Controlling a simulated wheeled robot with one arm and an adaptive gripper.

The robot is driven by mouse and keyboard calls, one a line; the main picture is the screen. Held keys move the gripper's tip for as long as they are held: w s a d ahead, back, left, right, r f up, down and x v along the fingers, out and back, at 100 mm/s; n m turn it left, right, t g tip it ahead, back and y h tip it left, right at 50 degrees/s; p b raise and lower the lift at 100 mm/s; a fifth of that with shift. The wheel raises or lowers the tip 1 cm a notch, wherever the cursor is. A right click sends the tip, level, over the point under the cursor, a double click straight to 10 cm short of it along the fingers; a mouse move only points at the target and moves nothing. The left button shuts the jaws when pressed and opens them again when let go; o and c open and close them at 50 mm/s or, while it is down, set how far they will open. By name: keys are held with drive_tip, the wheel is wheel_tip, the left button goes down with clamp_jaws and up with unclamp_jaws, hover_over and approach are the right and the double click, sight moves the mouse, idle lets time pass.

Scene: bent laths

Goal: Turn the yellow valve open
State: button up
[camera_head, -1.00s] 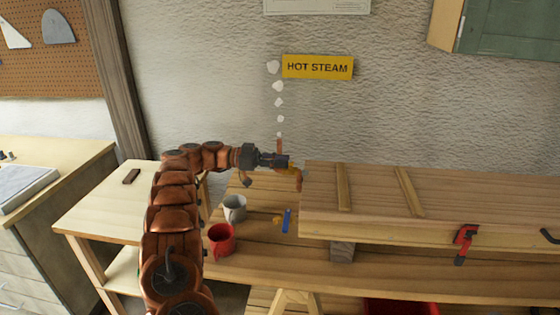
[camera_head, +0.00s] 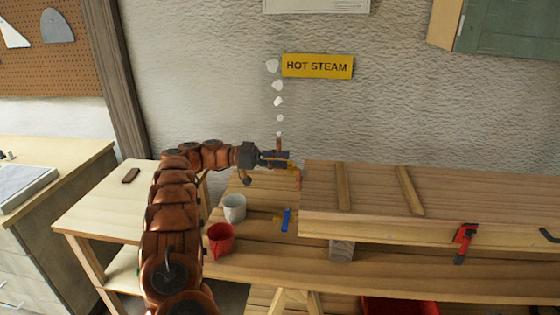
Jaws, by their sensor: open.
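My gripper (camera_head: 281,160) is at the far end of my copper arm, in front of the wall, at the left end of the long wooden box. A copper pipe (camera_head: 298,180) bends down just right of it, and a short length of pipe stands above it. No yellow valve shows clearly now; the gripper covers that spot. The jaws are open around or beside the pipe fitting; I cannot tell which. White puffs of steam (camera_head: 278,101) rise in a line above the gripper.
A yellow HOT STEAM sign (camera_head: 317,66) hangs on the wall. A grey mug (camera_head: 234,208), a red mug (camera_head: 221,239) and a blue item (camera_head: 286,219) stand or lie on the bench. The long wooden box (camera_head: 380,195) fills the right, with a red clamp (camera_head: 465,242) at its front.

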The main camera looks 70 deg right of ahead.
wheel_tip(320, 180, up, 10)
drive_tip(key=shift+f, duration=0.1)
idle(0.4)
idle(0.5)
